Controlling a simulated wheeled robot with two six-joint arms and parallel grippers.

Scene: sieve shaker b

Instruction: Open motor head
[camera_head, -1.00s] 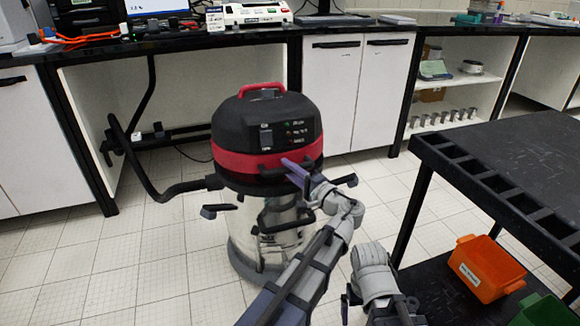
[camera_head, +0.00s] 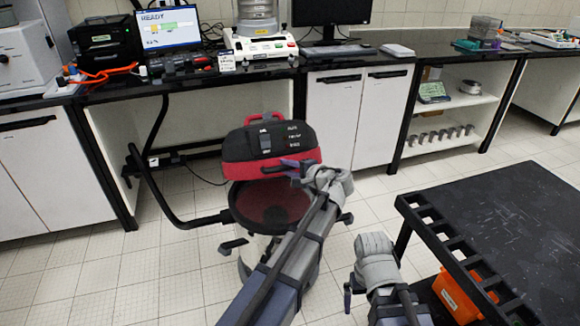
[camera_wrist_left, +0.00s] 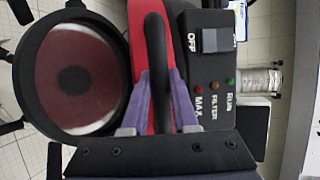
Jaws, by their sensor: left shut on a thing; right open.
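The vacuum's black and red motor head (camera_head: 262,143) is tilted up and back on the far side of the drum (camera_head: 250,248), and the round opening (camera_head: 268,203) faces up. In the left wrist view the open drum mouth (camera_wrist_left: 80,75) shows a reddish interior at the left. My left gripper (camera_head: 297,168) is shut on the head's black front handle (camera_wrist_left: 156,75), which stands between its purple fingers. The panel with the OFF switch (camera_wrist_left: 212,40) is to the right of the handle. My right gripper (camera_head: 350,290) is open and empty, low, right of the drum.
A black cart (camera_head: 500,220) stands at the right with an orange bin (camera_head: 456,296) on its lower shelf. The black lab bench (camera_head: 220,72) runs behind the vacuum. A black hose (camera_head: 160,195) curves at the left. The tiled floor at the left is clear.

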